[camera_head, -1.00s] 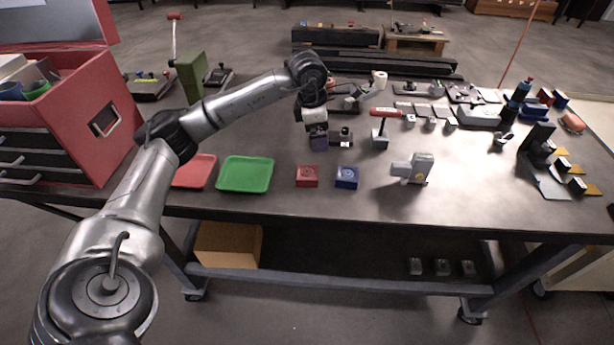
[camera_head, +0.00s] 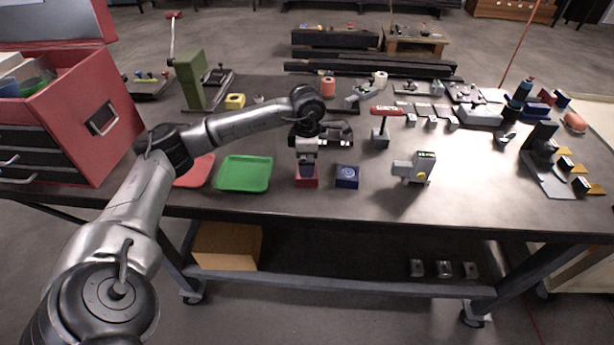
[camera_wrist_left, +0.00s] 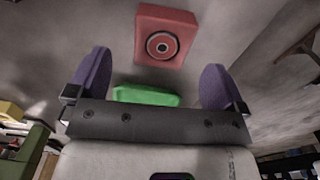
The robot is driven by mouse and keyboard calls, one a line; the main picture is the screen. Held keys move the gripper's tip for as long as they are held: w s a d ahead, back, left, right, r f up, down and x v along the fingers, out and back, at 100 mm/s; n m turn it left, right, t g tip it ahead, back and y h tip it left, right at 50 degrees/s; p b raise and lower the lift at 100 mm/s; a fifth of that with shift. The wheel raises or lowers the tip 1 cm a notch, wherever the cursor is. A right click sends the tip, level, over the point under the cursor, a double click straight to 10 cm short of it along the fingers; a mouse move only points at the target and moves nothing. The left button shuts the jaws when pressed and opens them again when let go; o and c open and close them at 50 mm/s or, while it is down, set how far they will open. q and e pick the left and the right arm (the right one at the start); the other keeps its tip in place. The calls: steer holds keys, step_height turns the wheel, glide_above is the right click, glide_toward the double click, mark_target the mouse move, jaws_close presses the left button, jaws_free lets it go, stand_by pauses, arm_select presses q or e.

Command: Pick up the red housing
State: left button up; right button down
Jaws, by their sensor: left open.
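The red housing (camera_head: 307,182) is a small square block on the dark workbench, between the green tray and the blue housing. My left gripper (camera_head: 307,168) is over it in the head view and hides much of its top. In the left wrist view the red housing (camera_wrist_left: 166,38) shows a round dark ring on its face. It lies beyond and between the two purple fingers of my left gripper (camera_wrist_left: 156,84), which are apart and empty. I cannot tell the exact height of the fingers above it. My right gripper is not in view.
The blue housing (camera_head: 347,177) stands close to the right of the red one. The green tray (camera_head: 244,187) and a red tray (camera_head: 196,172) lie to the left. A grey device (camera_head: 414,168) stands further right. The bench's front edge is close by.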

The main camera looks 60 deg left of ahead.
arm_select(q)
steer(key=shift+s+d+f+b, duration=0.1)
steer(key=shift+f+b, duration=0.25)
steer(key=shift+f, duration=0.95)
steer(key=shift+d+f+b, duration=0.1)
steer(key=shift+f+b, duration=0.2)
steer(key=shift+f, duration=1)
steer(key=shift+a, duration=0.1)
steer(key=shift+r, duration=0.1)
steer(key=c, duration=1.2)
